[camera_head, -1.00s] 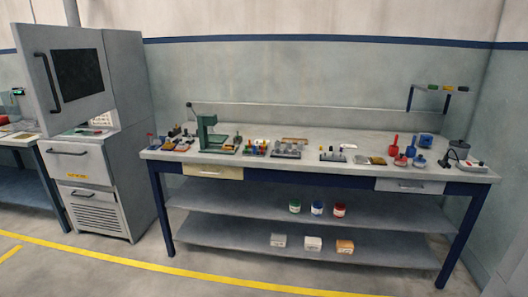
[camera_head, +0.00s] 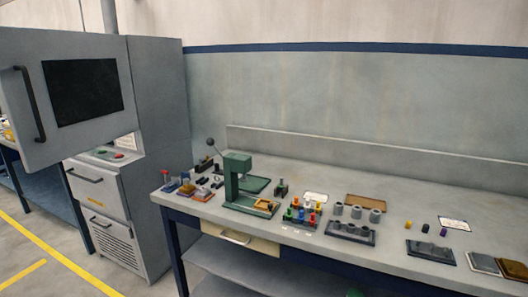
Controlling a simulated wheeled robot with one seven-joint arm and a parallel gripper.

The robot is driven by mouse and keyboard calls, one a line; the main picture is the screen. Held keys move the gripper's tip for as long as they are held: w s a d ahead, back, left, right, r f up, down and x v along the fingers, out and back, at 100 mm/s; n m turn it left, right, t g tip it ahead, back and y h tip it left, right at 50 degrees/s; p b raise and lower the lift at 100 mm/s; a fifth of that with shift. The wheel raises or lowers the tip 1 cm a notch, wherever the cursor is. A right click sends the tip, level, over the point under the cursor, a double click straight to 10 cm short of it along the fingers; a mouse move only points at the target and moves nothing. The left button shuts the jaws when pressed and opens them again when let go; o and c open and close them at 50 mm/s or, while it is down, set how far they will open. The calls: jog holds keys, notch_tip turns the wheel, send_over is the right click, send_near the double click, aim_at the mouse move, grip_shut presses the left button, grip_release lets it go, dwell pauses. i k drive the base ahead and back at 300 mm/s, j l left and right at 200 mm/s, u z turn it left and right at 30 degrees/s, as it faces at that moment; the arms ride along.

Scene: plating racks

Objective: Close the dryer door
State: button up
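The dryer (camera_head: 160,120) is a tall grey cabinet at the left of the head view. Its door (camera_head: 45,95) is swung out to the left and stands open. The door has a dark window (camera_head: 82,90) and a black vertical bar handle (camera_head: 30,104) near its left edge. Below the door, part of a panel with a red item shows on the cabinet. My gripper is not in view.
A long workbench (camera_head: 330,185) stands right of the dryer, with a green press (camera_head: 238,185) and several small racks on it. A half-open-looking drawer (camera_head: 240,238) is at its front. Yellow floor lines (camera_head: 60,258) cross the clear floor at the lower left.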

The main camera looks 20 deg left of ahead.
aim_at(64, 95)
jog(key=i+j+u, duration=0.15)
jog(key=i+u, duration=0.8)
jog(key=i+l+u, duration=0.15)
jog(key=i+u, duration=0.15)
jog(key=u, duration=0.2)
jog(key=i+u, duration=0.4)
jog(key=i, duration=0.15)
